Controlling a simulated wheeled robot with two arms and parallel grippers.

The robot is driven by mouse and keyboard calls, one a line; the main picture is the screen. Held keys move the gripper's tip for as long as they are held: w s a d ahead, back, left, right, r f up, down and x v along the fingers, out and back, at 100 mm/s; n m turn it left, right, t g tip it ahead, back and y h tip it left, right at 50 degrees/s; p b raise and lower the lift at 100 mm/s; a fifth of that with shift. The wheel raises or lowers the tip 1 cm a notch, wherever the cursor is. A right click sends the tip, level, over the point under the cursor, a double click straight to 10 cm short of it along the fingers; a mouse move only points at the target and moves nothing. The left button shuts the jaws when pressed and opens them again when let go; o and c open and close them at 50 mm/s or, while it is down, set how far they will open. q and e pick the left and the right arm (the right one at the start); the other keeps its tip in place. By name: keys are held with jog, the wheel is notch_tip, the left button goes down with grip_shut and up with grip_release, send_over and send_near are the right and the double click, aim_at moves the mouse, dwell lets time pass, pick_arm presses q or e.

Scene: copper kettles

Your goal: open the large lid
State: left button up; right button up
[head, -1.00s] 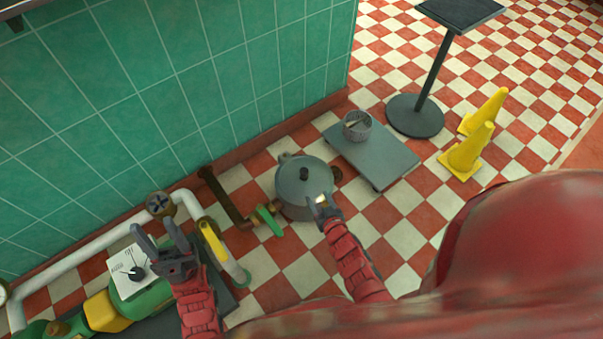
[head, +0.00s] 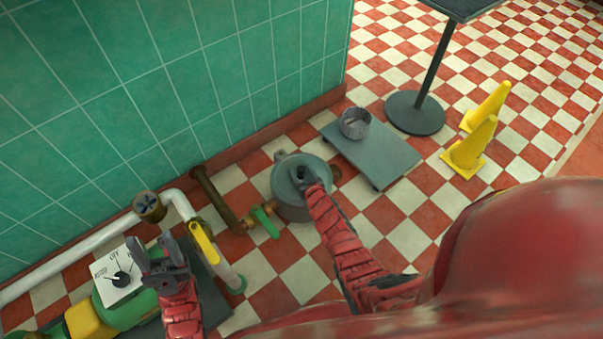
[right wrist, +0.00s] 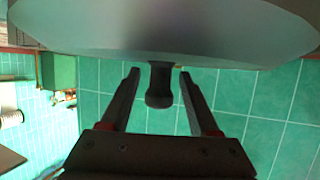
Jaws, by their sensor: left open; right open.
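A grey round kettle (head: 293,208) stands on the checkered floor near the green wall. Its large lid (head: 285,181) is on it and has a dark knob at its centre. In the right wrist view the lid (right wrist: 160,28) fills the top, with the knob (right wrist: 159,88) pointing down in the picture. My right gripper (head: 303,178) is at the knob, its open fingers (right wrist: 159,75) on either side with visible gaps. The arm partly hides the knob in the head view.
A green-handled valve (head: 264,221) and brown pipe (head: 215,197) lie just left of the kettle. A low grey platform (head: 385,158) with a small basket (head: 354,123) stands to its right. Yellow cones (head: 470,149) and a pedestal table (head: 414,112) are further right.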

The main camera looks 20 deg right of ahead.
jog(key=shift+c, duration=0.3)
grip_shut()
jog(key=shift+s, duration=0.1)
dwell(1.0)
